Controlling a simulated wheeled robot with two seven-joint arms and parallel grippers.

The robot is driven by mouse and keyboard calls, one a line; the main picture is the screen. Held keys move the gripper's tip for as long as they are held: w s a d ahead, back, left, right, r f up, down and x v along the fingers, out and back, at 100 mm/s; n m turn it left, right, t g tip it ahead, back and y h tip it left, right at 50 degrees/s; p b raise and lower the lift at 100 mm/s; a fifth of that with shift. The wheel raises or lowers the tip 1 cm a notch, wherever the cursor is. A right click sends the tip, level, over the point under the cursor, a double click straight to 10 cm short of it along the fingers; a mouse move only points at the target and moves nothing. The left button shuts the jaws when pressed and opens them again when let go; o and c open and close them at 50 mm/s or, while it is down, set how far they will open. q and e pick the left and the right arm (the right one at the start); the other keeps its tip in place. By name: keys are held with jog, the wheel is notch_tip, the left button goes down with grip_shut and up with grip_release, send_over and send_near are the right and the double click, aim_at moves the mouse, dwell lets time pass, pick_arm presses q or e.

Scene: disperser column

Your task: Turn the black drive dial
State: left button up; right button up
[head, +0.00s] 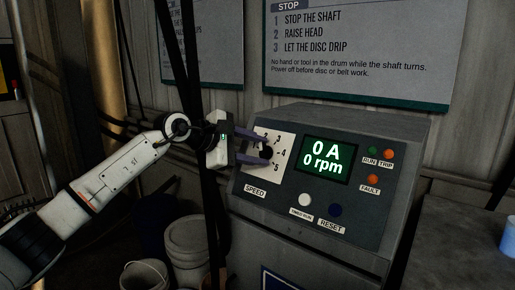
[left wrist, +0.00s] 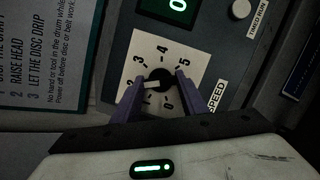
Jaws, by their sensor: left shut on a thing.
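The black drive dial (head: 267,152) sits on a white numbered plate (head: 259,139) marked SPEED on the sloping grey panel. My left gripper (head: 266,149) comes from the left, its two purple fingers shut on the dial from either side. The left wrist view shows the black dial (left wrist: 163,76) between the fingertips of the left gripper (left wrist: 160,83). Its white pointer mark aims left in that view, between 1 and 3, where a finger covers the scale. My right gripper is not in view.
The green display (head: 325,158) reads 0 A and 0 rpm. RUN, TRIP and FAULT lamps are at right. White buckets (head: 188,240) stand on the floor, and black straps hang behind the gripper.

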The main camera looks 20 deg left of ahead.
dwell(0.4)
pick_arm(q)
jog(key=o, duration=1)
jog(key=shift+o, duration=0.2)
jog(key=b+v, duration=0.1)
jog(key=v, duration=0.9)
jog(key=shift+s, duration=0.2)
